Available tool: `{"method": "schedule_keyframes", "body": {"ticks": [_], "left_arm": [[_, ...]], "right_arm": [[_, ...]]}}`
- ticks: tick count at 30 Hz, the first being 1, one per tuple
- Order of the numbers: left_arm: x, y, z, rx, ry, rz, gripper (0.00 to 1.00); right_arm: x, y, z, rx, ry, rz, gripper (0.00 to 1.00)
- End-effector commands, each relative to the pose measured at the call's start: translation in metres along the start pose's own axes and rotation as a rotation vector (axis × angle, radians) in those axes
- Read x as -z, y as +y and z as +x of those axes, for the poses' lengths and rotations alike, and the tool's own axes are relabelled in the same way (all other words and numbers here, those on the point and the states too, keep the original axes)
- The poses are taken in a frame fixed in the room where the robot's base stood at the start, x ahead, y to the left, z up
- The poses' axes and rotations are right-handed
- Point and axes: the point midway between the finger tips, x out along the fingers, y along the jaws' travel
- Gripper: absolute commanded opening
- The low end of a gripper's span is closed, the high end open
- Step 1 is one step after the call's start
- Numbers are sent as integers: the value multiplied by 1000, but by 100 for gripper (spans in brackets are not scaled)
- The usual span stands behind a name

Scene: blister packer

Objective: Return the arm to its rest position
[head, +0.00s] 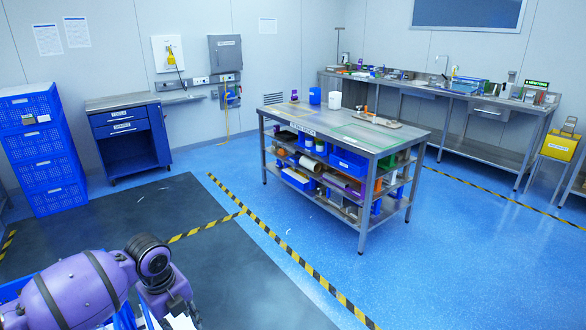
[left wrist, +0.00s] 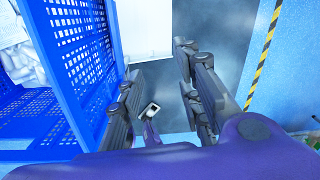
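My left arm comes in at the lower left of the head view; its purple links and dark joint hang over the dark floor mat. In the left wrist view my left gripper (left wrist: 158,62) has its two dark fingers spread apart, with no object visibly gripped between them. A blue perforated crate (left wrist: 82,30) stands close beside the left finger, and I cannot tell whether they touch. My right arm and right gripper show in neither view.
Blue crate edges (head: 18,287) lie beside my arm. A steel workbench (head: 408,136) with shelves of bins stands mid-room. Stacked blue crates (head: 41,143) and a blue tool cabinet (head: 131,152) are at the left. A long counter (head: 455,93) lines the back right.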

Motion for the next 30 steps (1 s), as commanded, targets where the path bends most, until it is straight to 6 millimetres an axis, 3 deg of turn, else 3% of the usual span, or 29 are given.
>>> {"method": "schedule_keyframes", "body": {"ticks": [3, 6, 10, 14, 17, 23, 26, 30], "left_arm": [[-16, -40, -11, 156, -83, -201, 33], [-10, -71, -11, 303, -91, -369, 33], [21, -94, 2, 491, -21, -614, 33], [65, -98, 18, 658, 119, -889, 33], [99, -86, 27, 753, 238, -1098, 33], [154, -31, 37, 877, 428, -1481, 33], [176, 6, 40, 911, 476, -1643, 33], [206, 70, 46, 931, 477, -1841, 33]], "right_arm": [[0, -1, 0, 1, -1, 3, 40], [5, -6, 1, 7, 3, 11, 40], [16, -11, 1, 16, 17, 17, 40], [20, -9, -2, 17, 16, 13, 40], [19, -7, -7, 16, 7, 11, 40], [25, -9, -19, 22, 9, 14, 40], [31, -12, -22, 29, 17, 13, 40], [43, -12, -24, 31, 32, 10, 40]]}}
